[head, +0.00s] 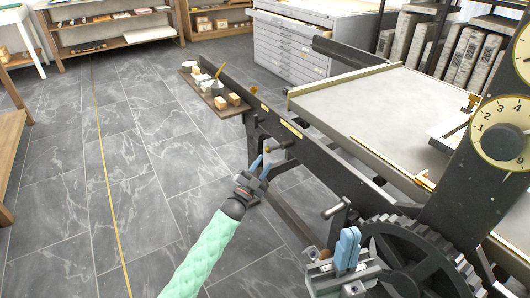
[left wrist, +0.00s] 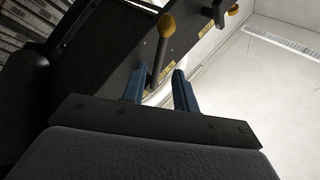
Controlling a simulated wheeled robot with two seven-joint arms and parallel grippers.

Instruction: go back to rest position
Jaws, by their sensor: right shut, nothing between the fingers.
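My left gripper (head: 262,160) is on the near side of the litho press, beside its long dark side rail (head: 325,155). In the left wrist view its two blue fingers (left wrist: 158,88) stand apart, with nothing gripped. A dark lever with a yellow knob (left wrist: 166,25) shows beyond the fingertips in that view; I cannot tell how far off it is. My right gripper (head: 347,246) is lower and further right, close to the press's large gear (head: 415,258). Its blue fingers are together and hold nothing.
The press bed (head: 350,98) and a dial (head: 500,128) are at the right. A small wooden shelf (head: 230,109) with blocks juts from the press's far end. Grey drawers (head: 285,45) and wooden shelves (head: 118,45) stand behind. The tiled floor (head: 130,160) at the left is clear.

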